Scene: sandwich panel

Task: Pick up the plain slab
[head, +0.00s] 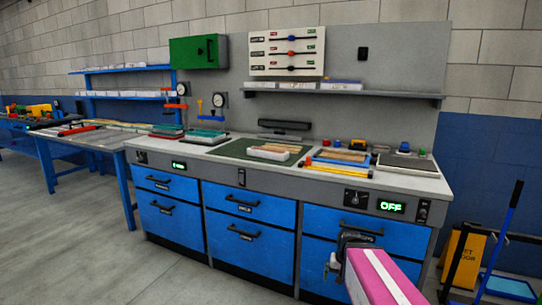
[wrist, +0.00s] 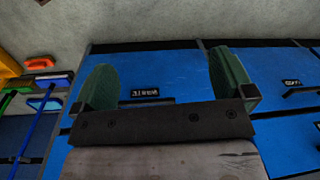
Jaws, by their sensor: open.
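Pale slabs (head: 269,152) lie on the green mat (head: 232,149) on the workbench top; at this size I cannot tell which one is the plain slab. Tan pieces (head: 340,156) lie to their right. My gripper (head: 334,264) is low in front of the bench's right-hand drawers, well away from the slabs. In the wrist view my gripper (wrist: 165,78) has its two green-padded fingers wide apart with nothing between them. The wrist view faces the blue drawer fronts (wrist: 150,65), and no slab shows there.
The bench edge and blue drawers (head: 245,235) stand between my gripper and the bench top. A yellow bar (head: 340,169) lies near the front edge. A shelf (head: 340,93) overhangs the back. A yellow floor sign (head: 461,262) stands at right. The floor (head: 90,255) at left is clear.

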